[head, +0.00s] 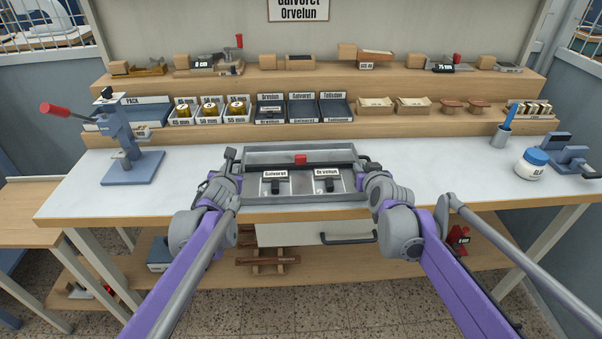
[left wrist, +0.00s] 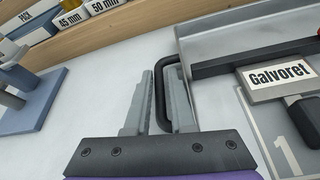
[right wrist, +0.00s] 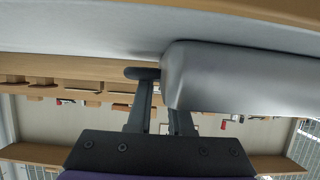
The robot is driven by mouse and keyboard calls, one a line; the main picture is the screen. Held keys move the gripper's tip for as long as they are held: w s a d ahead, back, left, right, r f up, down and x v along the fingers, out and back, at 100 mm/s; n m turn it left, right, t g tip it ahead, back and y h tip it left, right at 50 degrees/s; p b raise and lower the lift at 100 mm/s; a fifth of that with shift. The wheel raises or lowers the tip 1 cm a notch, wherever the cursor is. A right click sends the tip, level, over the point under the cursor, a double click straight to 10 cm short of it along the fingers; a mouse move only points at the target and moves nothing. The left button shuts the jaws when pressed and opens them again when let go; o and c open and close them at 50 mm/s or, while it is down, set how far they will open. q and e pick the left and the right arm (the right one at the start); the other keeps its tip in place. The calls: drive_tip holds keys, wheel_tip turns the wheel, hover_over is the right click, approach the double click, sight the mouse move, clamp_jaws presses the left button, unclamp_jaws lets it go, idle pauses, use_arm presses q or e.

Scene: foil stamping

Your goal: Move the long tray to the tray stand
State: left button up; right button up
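The long tray (head: 300,156) is a grey metal box near the front of the white worktop. Inside it are a red block and dark-handled pieces labelled Galvoret and Orvelun. My left gripper (head: 229,178) is at its left end. In the left wrist view, the fingers (left wrist: 160,100) lie close on both sides of the black handle (left wrist: 176,66) and appear shut on it. My right gripper (head: 376,184) is at the right end. In the right wrist view, its fingers (right wrist: 160,105) are by the black handle (right wrist: 142,73); their grip is partly hidden. I cannot identify the tray stand.
A blue press (head: 130,150) stands on the left of the worktop. Shelves with small boxes (head: 270,106) run behind. White worktop is clear on both sides of the tray.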

use_arm(q)
drive_tip(key=shift+w, duration=0.1)
drive_tip(key=shift+c, duration=0.3)
use_arm(e)
drive_tip(key=shift+w, duration=0.1)
drive_tip(key=shift+c, duration=0.3)
use_arm(q)
clamp_jaws()
use_arm(e)
clamp_jaws()
idle(0.5)
